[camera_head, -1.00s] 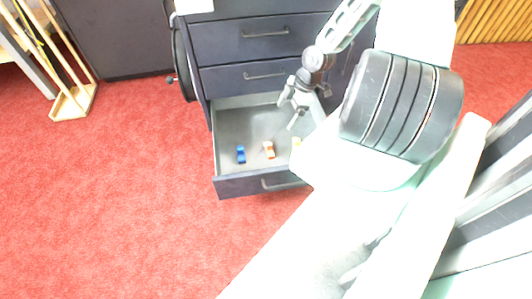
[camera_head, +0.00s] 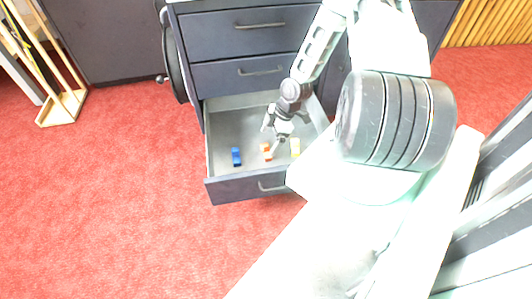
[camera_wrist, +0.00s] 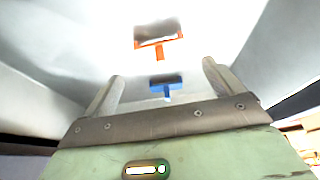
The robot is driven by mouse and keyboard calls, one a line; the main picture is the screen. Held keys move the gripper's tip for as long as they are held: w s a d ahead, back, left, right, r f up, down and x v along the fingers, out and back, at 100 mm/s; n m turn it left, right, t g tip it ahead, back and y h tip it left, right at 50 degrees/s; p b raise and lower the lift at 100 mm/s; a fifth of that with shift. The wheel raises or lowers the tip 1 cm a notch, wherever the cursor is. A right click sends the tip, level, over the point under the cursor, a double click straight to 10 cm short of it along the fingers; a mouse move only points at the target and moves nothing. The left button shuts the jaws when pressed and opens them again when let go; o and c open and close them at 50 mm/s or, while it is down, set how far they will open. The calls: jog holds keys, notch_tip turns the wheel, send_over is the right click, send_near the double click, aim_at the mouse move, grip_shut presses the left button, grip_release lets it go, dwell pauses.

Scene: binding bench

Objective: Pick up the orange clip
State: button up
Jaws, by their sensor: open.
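The orange clip (camera_head: 266,152) lies on the floor of the open drawer (camera_head: 225,124), between a blue clip (camera_head: 236,156) and a pale yellow clip (camera_head: 295,147). My gripper (camera_head: 272,140) is over the drawer, close to the orange clip in the head view and partly overlapping it. In the wrist view the orange clip (camera_wrist: 159,43) shows at the top, beyond the fingertips. The blue clip (camera_wrist: 165,85) shows between the two fingers of my gripper (camera_wrist: 163,70). The fingers are apart with nothing held. The height above the clips is hard to tell.
The drawer walls enclose the clips, with the drawer front (camera_head: 232,190) nearest me. Shut drawers (camera_head: 240,75) stand above behind it. A wooden rack (camera_head: 62,107) stands on the red carpet at far left. The carpet left of the drawer is clear.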

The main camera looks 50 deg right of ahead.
aim_at(266, 146)
jog(key=b+x, duration=0.3)
jog(key=x, duration=0.1)
jog(key=shift+s+a+f, duration=0.1)
jog(key=shift+f, duration=0.15)
jog(key=shift+r, duration=0.1)
jog(key=c, duration=1)
jog(key=shift+c, duration=0.2)
jog(key=shift+r, duration=0.15)
